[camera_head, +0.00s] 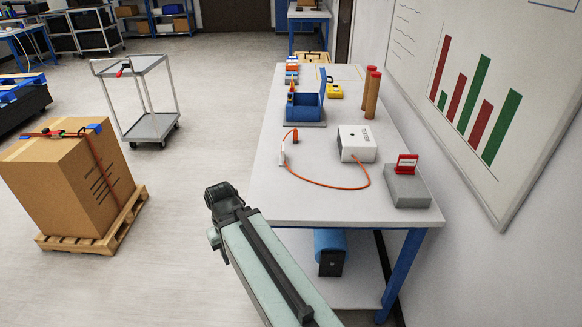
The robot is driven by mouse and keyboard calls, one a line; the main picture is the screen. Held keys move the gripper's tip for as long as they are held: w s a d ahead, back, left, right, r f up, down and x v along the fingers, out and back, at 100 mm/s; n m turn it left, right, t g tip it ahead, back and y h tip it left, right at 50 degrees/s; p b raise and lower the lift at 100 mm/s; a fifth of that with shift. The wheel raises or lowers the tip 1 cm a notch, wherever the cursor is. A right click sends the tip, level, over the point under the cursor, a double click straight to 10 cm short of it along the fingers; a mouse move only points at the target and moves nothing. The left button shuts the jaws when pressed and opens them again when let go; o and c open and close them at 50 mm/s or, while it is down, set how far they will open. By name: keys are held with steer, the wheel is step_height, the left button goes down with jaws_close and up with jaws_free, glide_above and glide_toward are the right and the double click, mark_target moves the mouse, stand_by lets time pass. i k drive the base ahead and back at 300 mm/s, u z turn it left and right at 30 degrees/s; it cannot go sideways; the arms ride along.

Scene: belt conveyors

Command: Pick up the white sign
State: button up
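A small upright sign (406,163) stands at the table's right end, on or just behind a grey block (407,187). Its face looks red with a pale strip, and its lettering is too small to read. No plainly all-white sign shows. My gripper (222,196) is off the table's left edge, well left of the sign and apart from everything. Its fingers are too dark and small to tell whether they are open or shut.
The white table (290,205) also bears a white box (357,143) with an orange cable, a blue toolbox (305,107) and two brown tubes (373,95). A wall whiteboard (480,90) is at right. A carton (65,180) on a pallet and a cart (150,127) stand left. Floor between is clear.

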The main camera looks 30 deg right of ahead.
mark_target(283, 158)
steer(key=k, duration=0.15)
steer(key=z, duration=2.1)
steer(key=k, duration=1.3)
steer(key=u, duration=1.1)
steer(key=i, duration=1)
steer(key=z, duration=0.05)
